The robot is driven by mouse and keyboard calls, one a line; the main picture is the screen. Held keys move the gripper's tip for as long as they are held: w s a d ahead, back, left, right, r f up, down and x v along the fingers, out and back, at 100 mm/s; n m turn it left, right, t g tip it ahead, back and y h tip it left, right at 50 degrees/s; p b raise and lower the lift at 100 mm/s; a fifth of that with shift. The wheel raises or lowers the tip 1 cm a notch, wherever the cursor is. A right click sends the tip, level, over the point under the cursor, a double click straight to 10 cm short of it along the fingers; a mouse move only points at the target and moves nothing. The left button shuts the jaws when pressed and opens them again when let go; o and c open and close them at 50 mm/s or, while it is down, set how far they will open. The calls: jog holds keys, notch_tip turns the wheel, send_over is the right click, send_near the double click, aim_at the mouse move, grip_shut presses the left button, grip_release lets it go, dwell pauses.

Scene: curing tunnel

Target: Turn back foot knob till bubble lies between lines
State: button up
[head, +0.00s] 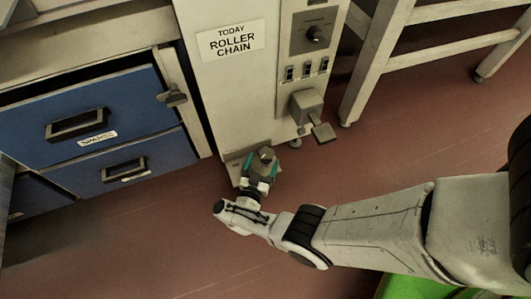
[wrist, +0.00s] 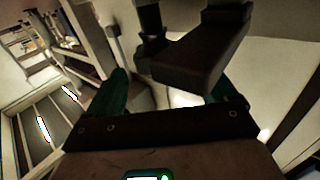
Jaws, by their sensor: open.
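My gripper (head: 262,166) reaches down to the low front corner of the pale cabinet (head: 226,85). Its green fingers are open. A dark grey knob (head: 266,154) shows at the fingertips, at the cabinet's base. In the wrist view a dark, blocky knob shape (wrist: 185,58) lies ahead between the two spread fingers of my gripper (wrist: 172,98); I cannot tell whether they touch it. Another small foot (head: 295,143) shows under the cabinet's right side. I cannot tell which foot is the back one. No bubble or lines can be made out.
A blue drawer unit (head: 120,118) stands close on the left, with a latch (head: 174,98) sticking out. A control panel (head: 315,40) and a grey box with a pedal-like plate (head: 322,132) are on the right. A pale frame (head: 372,60) stands farther right. The red floor in front is mostly clear.

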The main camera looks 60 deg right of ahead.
jog(key=v, duration=0.6)
jog(key=n+t+y+p, duration=0.5)
jog(key=n+t+y, duration=0.3)
jog(key=n+y, duration=0.75)
send_near(267, 153)
jog(key=shift+m+y, duration=0.55)
jog(key=shift+y, duration=0.3)
jog(key=b+x, duration=0.2)
jog(key=x, duration=0.1)
jog(key=b+x, duration=0.2)
jog(key=x, duration=0.1)
jog(key=d+b+x, duration=0.1)
jog(key=x, duration=0.2)
jog(key=shift+f+b, duration=0.1)
jog(key=shift+b, duration=0.3)
jog(key=shift+w+f, duration=0.1)
jog(key=shift+w, duration=0.5)
